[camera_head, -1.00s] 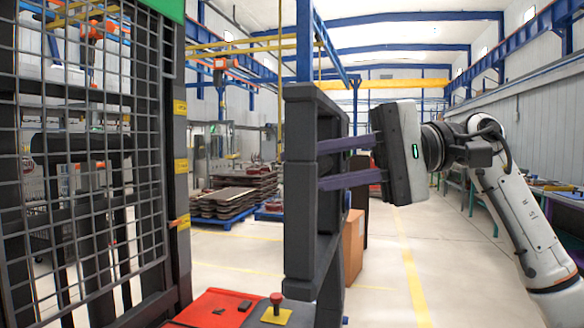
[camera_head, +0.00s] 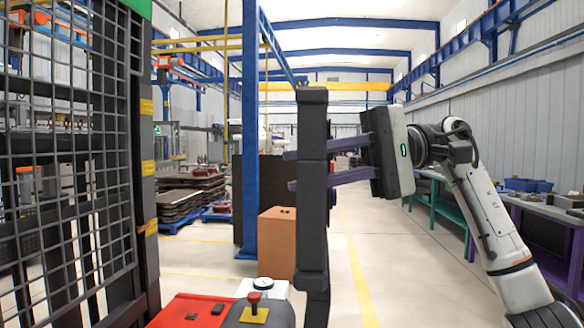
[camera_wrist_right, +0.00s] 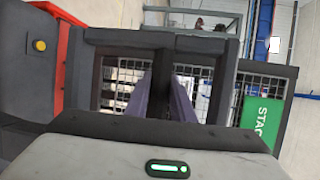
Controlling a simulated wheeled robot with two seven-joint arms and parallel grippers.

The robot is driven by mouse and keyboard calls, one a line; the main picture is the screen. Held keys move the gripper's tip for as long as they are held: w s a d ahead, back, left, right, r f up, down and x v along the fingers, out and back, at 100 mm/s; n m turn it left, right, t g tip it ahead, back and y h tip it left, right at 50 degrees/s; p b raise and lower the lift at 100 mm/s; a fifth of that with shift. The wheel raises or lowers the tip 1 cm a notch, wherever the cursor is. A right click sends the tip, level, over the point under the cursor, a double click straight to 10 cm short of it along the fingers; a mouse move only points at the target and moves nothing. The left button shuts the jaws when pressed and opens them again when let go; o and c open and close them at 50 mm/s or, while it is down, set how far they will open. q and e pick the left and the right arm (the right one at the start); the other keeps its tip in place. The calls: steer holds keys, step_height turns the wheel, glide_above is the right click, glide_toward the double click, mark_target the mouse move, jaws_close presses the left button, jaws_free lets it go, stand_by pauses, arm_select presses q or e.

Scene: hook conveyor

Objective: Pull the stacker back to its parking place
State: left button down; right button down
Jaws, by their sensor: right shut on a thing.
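The stacker fills the left of the head view, with a dark mesh-guarded mast (camera_head: 75,160), a red body (camera_head: 190,311) and a red button (camera_head: 254,297) on its console. Its dark grey handle frame (camera_head: 312,120) stands upright in the middle, seen nearly edge-on. My right gripper (camera_head: 292,170) reaches in from the right, its purple fingers shut on a bar of the handle. In the right wrist view, the fingers (camera_wrist_right: 171,85) are at the middle bar of the handle (camera_wrist_right: 110,38), with the mesh behind. My left gripper is not in view.
A cardboard box (camera_head: 277,240) and a blue column (camera_head: 250,120) stand behind the handle. Stacked sheets (camera_head: 190,195) lie at the left back. Workbenches (camera_head: 540,210) line the right wall. The floor with a yellow line (camera_head: 355,275) is clear between.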

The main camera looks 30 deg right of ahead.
steer(key=shift+s+d+f, duration=0.35)
steer(key=shift+s+d, duration=0.35)
steer(key=shift+d, duration=0.05)
steer(key=shift+s+d+f, duration=0.3)
steer(key=shift+s+d, duration=0.35)
steer(key=shift+d, duration=0.1)
steer(key=c, duration=1.8)
jaws_free()
steer(key=shift+a, duration=0.1)
steer(key=shift+c, duration=0.2)
steer(key=o, duration=0.3)
steer(key=shift+w+a, duration=0.25)
steer(key=shift+a, duration=0.1)
steer(key=p+v, duration=0.1)
steer(key=v, duration=0.9)
steer(key=shift+d+r, duration=0.35)
steer(key=shift+r, duration=0.05)
